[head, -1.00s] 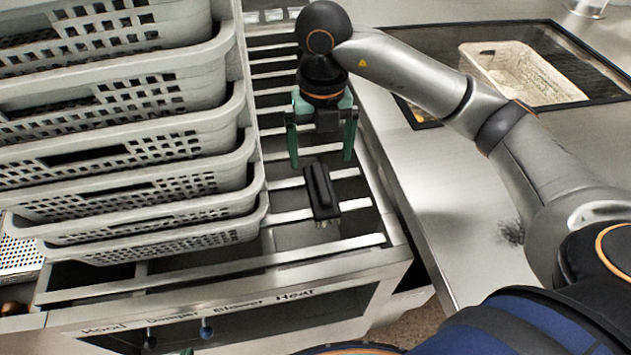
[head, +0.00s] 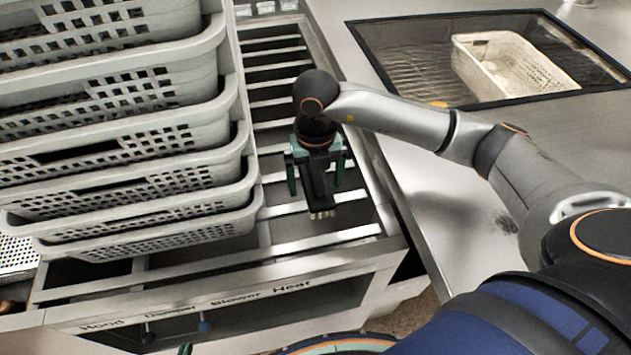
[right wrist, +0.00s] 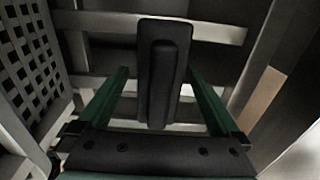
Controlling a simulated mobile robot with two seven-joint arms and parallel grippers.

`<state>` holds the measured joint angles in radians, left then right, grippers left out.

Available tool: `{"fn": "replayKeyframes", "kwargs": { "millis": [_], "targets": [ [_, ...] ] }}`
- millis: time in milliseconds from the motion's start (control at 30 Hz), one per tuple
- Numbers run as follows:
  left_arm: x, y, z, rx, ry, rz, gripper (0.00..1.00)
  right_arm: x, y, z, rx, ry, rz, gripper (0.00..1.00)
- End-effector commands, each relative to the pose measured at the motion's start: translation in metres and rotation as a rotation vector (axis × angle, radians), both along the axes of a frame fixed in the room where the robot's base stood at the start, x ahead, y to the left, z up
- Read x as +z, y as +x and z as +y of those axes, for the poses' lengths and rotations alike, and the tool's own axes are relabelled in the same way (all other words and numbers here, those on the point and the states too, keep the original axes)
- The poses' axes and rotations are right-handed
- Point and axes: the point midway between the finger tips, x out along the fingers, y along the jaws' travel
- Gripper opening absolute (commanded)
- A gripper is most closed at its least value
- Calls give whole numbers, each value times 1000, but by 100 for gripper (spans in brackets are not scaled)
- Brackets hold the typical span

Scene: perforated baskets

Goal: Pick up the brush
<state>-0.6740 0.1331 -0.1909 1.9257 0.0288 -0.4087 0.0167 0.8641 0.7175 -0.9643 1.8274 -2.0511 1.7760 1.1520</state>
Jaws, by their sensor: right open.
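The black brush (head: 319,195) lies on the metal slats beside the stack of baskets, its pale bristle end pointing toward the front. In the right wrist view the brush (right wrist: 163,75) stands between the two green fingers. My right gripper (head: 316,180) is open over the brush, one finger on each side, with a gap visible on both sides. It also shows in the right wrist view (right wrist: 160,80). A small green tip, likely of my left gripper (head: 185,350), shows at the bottom edge of the head view; the rest is out of frame.
A tall stack of grey perforated baskets (head: 150,205) stands close on the left. A labelled front panel (head: 200,305) with knobs runs below the slats. A sink (head: 490,60) holding a white basket (head: 512,70) is at the back right. The steel counter is mostly clear.

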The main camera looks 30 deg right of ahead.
Motion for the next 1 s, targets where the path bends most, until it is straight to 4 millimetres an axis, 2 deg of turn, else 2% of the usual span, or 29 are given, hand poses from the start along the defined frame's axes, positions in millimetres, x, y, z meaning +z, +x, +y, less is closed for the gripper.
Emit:
{"fn": "replayKeyframes", "kwargs": {
  "millis": [67, 900, 1000],
  "targets": [
    [0, 0, 0, 1, 1, 0, 0, 0, 0, 0, 0, 0, 0, 97],
    [-1, 0, 0, 0, 0, 2, 0, 1, 0, 0, 0, 1, -1, 2],
    [-1, 0, 0, 0, 0, 2, 0, 1, 0, 0, 0, 1, -1, 2]
  ]
}}
